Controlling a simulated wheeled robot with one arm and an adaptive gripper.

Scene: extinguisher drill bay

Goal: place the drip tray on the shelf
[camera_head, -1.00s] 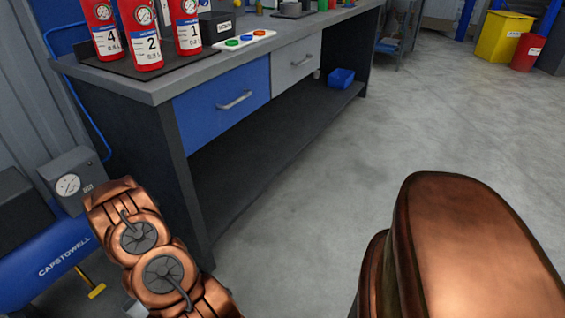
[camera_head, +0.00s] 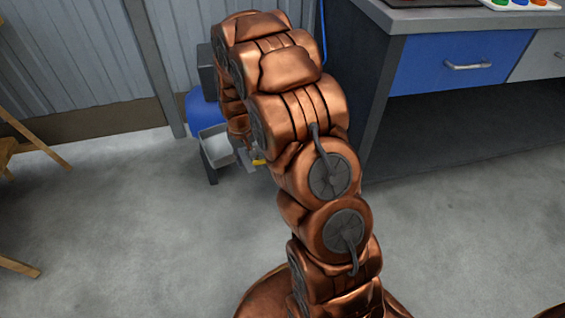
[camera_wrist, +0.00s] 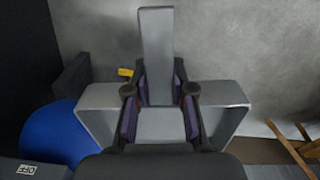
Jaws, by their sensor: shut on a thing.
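The drip tray (camera_head: 216,147) is a small light-grey tray at the far end of my arm, left of the workbench. My gripper (camera_wrist: 160,100) is shut on it; the purple-lined fingers are on either side of its grey middle part. In the wrist view, the tray's grey sides (camera_wrist: 228,108) spread left and right of the fingers. It is held above the floor, and my arm hides part of it in the head view. A dark lower shelf (camera_head: 450,140) runs under the workbench.
The grey-topped workbench (camera_head: 430,18) with a blue drawer (camera_head: 462,62) stands right of my arm. A blue tank (camera_wrist: 50,135) is close to the tray. Wooden legs (camera_head: 18,142) stand at the left. The floor (camera_head: 110,215) at front left is clear.

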